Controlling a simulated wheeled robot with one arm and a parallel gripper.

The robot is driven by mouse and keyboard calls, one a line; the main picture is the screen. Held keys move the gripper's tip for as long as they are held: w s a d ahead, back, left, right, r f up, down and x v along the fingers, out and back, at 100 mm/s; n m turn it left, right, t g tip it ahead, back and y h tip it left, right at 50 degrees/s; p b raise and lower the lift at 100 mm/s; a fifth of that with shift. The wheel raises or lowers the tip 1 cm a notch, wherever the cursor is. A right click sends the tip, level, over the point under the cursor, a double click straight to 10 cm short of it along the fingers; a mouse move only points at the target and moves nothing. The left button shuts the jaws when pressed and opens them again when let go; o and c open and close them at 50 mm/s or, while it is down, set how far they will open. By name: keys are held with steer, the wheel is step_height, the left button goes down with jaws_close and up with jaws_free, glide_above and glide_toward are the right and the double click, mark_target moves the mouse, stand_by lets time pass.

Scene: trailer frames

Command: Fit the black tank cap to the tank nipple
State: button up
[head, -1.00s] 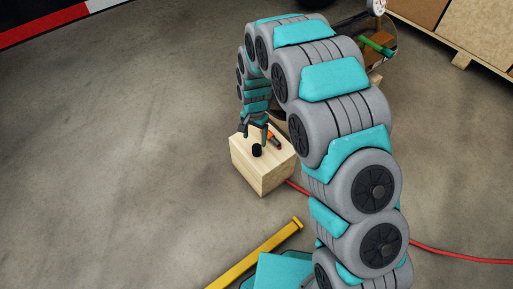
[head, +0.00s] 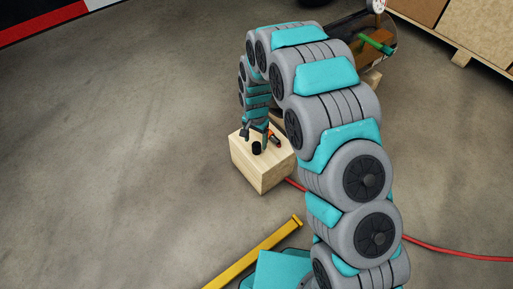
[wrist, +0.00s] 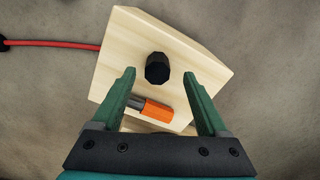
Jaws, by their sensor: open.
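The black tank cap (head: 256,148) stands on top of a pale wooden block (head: 262,176). In the wrist view the cap (wrist: 157,68) is a dark, many-sided knob just beyond my fingertips, centred between their lines. My gripper (wrist: 159,78) is open, with one green finger on each side and nothing held. In the head view my gripper (head: 255,134) is just above the block, close to the cap. An orange and dark tool-like piece (wrist: 150,106) lies on the block between my fingers. I cannot clearly identify the tank nipple.
A red hose (head: 455,258) runs over the concrete floor behind my arm. A yellow bar (head: 255,252) lies in front of the block. Wooden crates (head: 470,28) stand at the back right. The floor to the left is clear.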

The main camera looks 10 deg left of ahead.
mark_target(257, 144)
steer(key=f, duration=0.4)
steer(key=shift+w+d+f, duration=0.1)
steer(key=shift+w+d, duration=0.1)
steer(key=shift+d, duration=0.05)
jaws_close()
stand_by(0.4)
